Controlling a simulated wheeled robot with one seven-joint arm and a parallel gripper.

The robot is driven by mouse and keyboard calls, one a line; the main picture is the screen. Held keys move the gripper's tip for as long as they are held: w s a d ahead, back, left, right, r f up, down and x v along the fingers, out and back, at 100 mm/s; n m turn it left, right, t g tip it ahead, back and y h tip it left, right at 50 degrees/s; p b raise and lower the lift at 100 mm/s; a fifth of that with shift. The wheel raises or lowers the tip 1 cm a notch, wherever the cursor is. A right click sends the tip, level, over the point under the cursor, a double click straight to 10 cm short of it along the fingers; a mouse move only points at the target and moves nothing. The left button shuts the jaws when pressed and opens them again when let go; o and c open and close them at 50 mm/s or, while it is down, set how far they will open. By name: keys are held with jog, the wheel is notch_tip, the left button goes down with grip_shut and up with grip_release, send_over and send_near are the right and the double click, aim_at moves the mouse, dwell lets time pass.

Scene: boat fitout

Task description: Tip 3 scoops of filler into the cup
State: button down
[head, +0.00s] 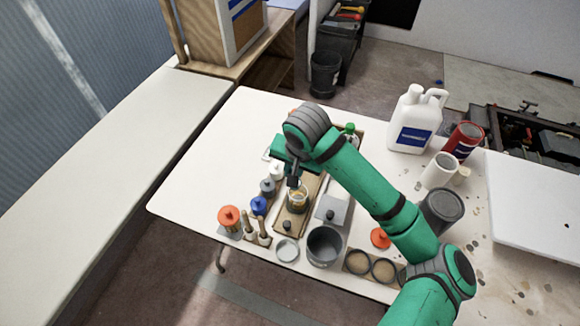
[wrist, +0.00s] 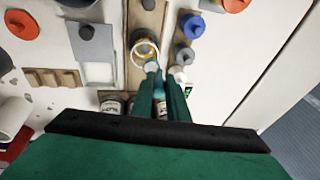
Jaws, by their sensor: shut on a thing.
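A clear cup (head: 297,198) with an amber band and some yellowish content stands on a wooden board (head: 290,226) in the middle of the table. In the wrist view the cup (wrist: 144,51) shows as a pale ring from above. My gripper (head: 294,178) is over the cup's rear side. In the wrist view my gripper (wrist: 164,75) is shut on a thin tool, seemingly the scoop (wrist: 151,66), its pale end at the cup's near rim. Whether the scoop holds filler cannot be told. Which container holds the filler is unclear.
An open grey tub (head: 325,246) and a shallow dish (head: 287,250) stand at the table's front. A white jug (head: 416,118) and red can (head: 463,140) are at the back right. The left tabletop is clear.

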jog(key=s+d+f+t+y, duration=0.3)
jog(key=s+d+t+y, duration=0.1)
jog(key=d+t+y, duration=0.1)
jog(key=shift+s+d+f+m+t+y, duration=0.2)
jog(key=shift+s+m+t+y, duration=0.15)
jog(key=shift+t+y, duration=0.5)
dwell(0.4)
jog(key=shift+y, duration=0.35)
dwell(0.6)
